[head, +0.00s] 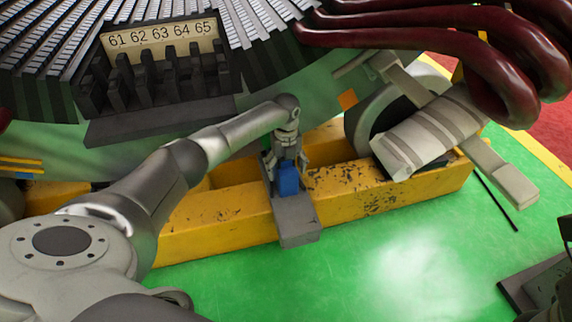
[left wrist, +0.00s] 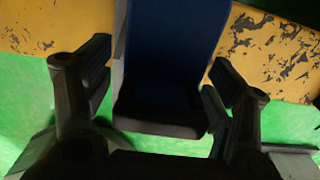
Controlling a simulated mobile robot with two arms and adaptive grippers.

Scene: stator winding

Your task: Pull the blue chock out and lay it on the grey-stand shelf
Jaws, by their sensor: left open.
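The blue chock (head: 288,181) sits upright on a grey bracket (head: 297,218) that lies across the yellow beam. My left gripper (head: 287,163) reaches down over the chock from above. In the left wrist view the chock (left wrist: 172,50) stands between the two open fingers of the left gripper (left wrist: 157,84), with a gap showing at the lower sides; its near face is dark. My right gripper is not in view. I cannot pick out the grey-stand shelf for sure; a dark grey plate (head: 520,287) is cut off at the lower right.
The yellow beam (head: 390,198) runs under the large stator (head: 250,50), whose slots are numbered 61 to 65. A grey cylinder (head: 430,135) and thick dark red cables (head: 440,45) are to the right. The green floor (head: 400,260) in front is clear.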

